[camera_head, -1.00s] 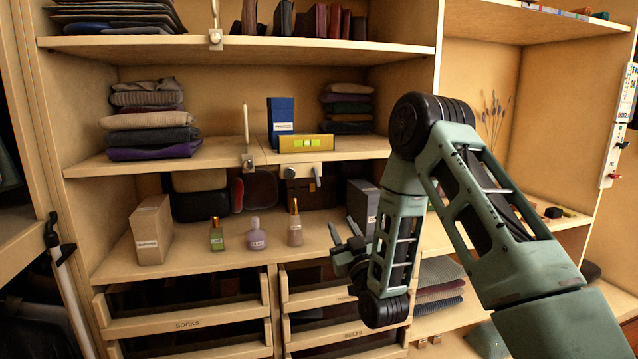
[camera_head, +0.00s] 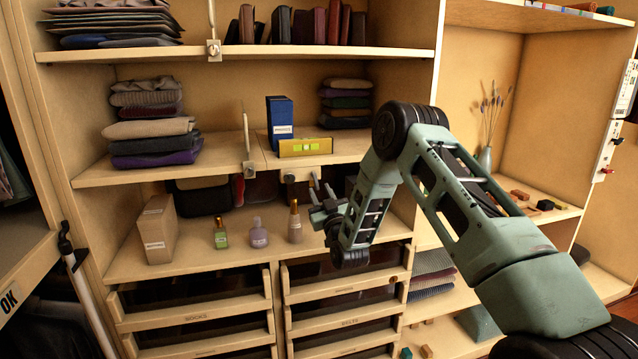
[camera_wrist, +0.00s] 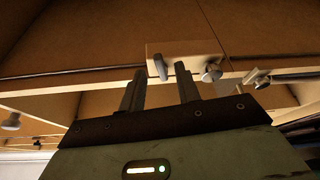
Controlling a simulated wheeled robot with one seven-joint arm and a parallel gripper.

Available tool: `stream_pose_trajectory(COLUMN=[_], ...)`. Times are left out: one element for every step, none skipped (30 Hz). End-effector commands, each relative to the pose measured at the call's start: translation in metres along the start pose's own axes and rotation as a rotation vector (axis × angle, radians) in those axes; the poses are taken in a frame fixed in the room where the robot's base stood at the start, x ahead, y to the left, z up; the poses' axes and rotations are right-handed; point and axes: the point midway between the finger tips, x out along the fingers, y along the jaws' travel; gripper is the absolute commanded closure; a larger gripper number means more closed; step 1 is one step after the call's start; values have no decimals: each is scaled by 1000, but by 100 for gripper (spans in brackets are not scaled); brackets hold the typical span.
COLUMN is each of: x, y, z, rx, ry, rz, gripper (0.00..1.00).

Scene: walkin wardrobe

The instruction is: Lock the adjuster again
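The adjuster (camera_head: 290,178) is a pale plate with a round knob, fixed at the front edge of the middle shelf (camera_head: 225,160). My gripper covers part of it in the head view. In the wrist view the adjuster plate (camera_wrist: 184,52) shows a dark lever (camera_wrist: 162,67) at left and a round metal knob (camera_wrist: 211,71) at right. My gripper (camera_head: 321,184) is just in front of and below the shelf edge. In the wrist view its two fingers (camera_wrist: 160,85) stand apart with nothing between them. The lever appears between and beyond the fingertips; I cannot tell whether they touch.
A tan box (camera_head: 158,229) and several bottles (camera_head: 257,234) stand on the surface below, left of my gripper. Another bracket (camera_head: 249,168) is at the shelf edge to the left.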

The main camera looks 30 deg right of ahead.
Motion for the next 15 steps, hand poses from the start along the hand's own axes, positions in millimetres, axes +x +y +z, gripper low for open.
stream_pose_trajectory(x=[7,10,13,15,16,18,19,19,20,20,20,20,20,20,20], y=[0,0,0,0,0,0,0,0,0,0,0,0,0,0,0], z=[-2,-1,-1,-1,-1,0,0,0,0,0,0,1,1,1,1], rx=[0,0,0,0,0,0,0,0,0,0,0,0,0,0,0], ry=[0,-1,-1,0,-1,-2,-2,-2,-1,-1,-1,-1,-1,-1,-1], rz=[0,0,0,0,0,0,0,0,0,0,0,0,0,0,-1], gripper=[67,67,67,67,67,67,67,67,67,67,67,67,67,67,67])
